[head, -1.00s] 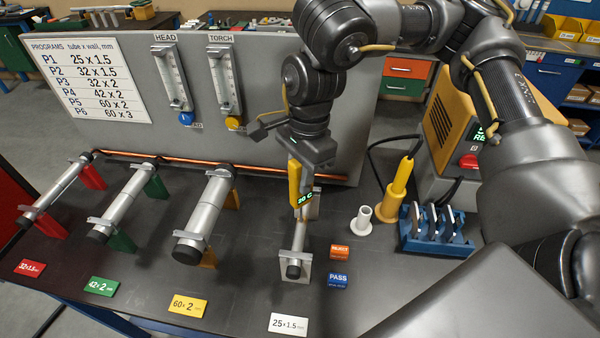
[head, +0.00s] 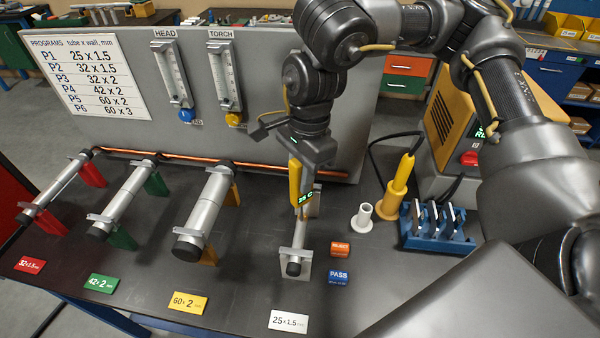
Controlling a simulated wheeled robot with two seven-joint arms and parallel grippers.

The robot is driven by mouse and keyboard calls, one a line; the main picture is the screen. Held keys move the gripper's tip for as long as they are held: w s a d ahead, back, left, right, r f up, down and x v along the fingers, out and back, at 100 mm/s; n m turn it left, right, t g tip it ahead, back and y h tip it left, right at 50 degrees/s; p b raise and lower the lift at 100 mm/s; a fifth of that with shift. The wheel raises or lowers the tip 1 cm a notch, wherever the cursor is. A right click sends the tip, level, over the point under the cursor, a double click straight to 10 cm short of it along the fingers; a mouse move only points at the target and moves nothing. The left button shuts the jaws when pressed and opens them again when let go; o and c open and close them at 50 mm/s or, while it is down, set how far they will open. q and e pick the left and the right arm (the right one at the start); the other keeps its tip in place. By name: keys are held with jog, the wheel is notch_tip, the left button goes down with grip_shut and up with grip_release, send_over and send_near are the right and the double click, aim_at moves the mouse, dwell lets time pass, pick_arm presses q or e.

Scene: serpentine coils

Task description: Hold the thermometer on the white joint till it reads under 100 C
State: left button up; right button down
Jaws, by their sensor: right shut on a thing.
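The white joint is a short grey tube (head: 298,243) in white supports, behind the white 25 x 1.5 label (head: 289,320). My right gripper (head: 301,165) points down above the tube's rear part, shut on the yellow thermometer (head: 295,185). The thermometer hangs upright with its lower end at or just above the tube; I cannot tell whether it touches. Its small display shows green digits and a C, apparently two digits in the thirties, too small to read surely. The joint's middle is partly hidden behind the thermometer. My left gripper is not in view.
Yellow (head: 199,215), green (head: 126,199) and red (head: 58,190) supported tubes stand left. REJECT (head: 340,249) and PASS (head: 338,278) blocks, a white holder (head: 362,218), a yellow torch (head: 397,190) and a blue rack (head: 436,228) stand right.

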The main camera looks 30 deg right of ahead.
jog(key=shift+f, duration=0.3)
dwell(0.5)
jog(key=shift+r, duration=0.1)
dwell(1.4)
jog(key=shift+r+p, duration=2.5)
jog(key=shift+r, duration=0.5)
jog(key=shift+a+f, duration=0.1)
